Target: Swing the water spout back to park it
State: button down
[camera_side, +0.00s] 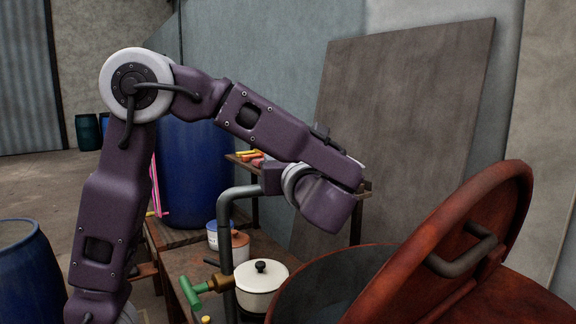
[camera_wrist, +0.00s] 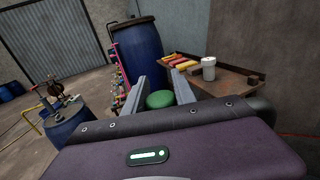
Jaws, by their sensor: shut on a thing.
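The water spout (camera_side: 225,225) is a grey upright pipe in the side view, bent at the top toward the right. Its horizontal arm runs to my gripper (camera_side: 271,180), and its far end is hidden behind my wrist. In the wrist view my gripper (camera_wrist: 159,84) has its two fingers on either side of a green rounded knob (camera_wrist: 160,99), shut on it. How the knob joins the spout is hidden.
A rusty red vat (camera_side: 310,287) with its raised lid (camera_side: 455,235) stands at the right. A white lidded pot (camera_side: 261,288) and small cans (camera_side: 240,246) are beside the pipe. Blue drums (camera_side: 22,270) stand at the left and behind (camera_wrist: 139,50). A shelf (camera_wrist: 228,82) holds a white cup (camera_wrist: 209,68).

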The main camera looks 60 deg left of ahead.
jog(key=s+a+n+g, duration=0.1)
jog(key=a+n+g, duration=0.5)
jog(key=g, duration=0.3)
jog(key=shift+s+a+n+g+y, duration=0.3)
jog(key=shift+s+a+g, duration=0.05)
jog(key=shift+s+g, duration=0.05)
jog(key=c, duration=1)
grip_release()
jog(key=shift+a, duration=0.1)
jog(key=v, duration=0.7)
